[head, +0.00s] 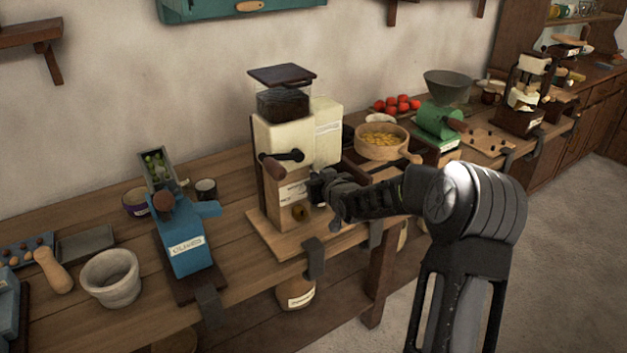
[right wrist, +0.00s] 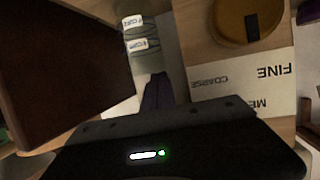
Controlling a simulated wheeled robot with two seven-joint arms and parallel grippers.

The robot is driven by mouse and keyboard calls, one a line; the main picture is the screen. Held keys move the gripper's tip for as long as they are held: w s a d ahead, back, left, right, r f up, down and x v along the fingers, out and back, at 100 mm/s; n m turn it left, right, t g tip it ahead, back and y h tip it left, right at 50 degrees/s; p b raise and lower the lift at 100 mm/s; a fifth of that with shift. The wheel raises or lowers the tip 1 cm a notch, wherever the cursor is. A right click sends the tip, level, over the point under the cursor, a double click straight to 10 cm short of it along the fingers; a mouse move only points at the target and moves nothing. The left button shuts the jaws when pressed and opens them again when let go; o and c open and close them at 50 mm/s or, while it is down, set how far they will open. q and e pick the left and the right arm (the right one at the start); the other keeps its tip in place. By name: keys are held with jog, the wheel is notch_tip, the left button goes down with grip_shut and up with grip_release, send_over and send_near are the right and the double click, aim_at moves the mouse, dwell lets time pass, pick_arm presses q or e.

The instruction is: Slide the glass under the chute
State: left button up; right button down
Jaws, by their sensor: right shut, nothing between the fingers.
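The cream and wood grinder (head: 284,140) stands on the bench, with a dark hopper on top and a crank on its front. A small dark-brown round shape (head: 300,213) shows low on its front; I cannot tell whether it is the chute mouth or part of a glass. A panel lettered FINE and COARSE (right wrist: 240,86) shows in the right wrist view. My left gripper is not in view.
A blue olive press (head: 184,240) and a stone mortar (head: 111,279) stand to the left. A wooden sieve (head: 382,142) and a green mill (head: 440,118) stand to the right. Clamps grip the bench's front edge. A labelled jar (head: 301,292) is below the bench.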

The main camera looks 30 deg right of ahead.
jog(key=shift+s+f, duration=0.25)
jog(key=shift+f, duration=0.45)
jog(key=shift+w+r, duration=0.15)
jog(key=shift+r, duration=0.65)
jog(key=shift+r, duration=0.1)
jog(key=shift+w, duration=0.1)
jog(key=s+a+b, duration=0.1)
jog(key=s+a, duration=0.1)
jog(key=s, duration=1)
jog(key=shift+a+r+b, duration=0.2)
jog(key=shift+r+b, duration=0.1)
jog(key=shift+b, duration=0.05)
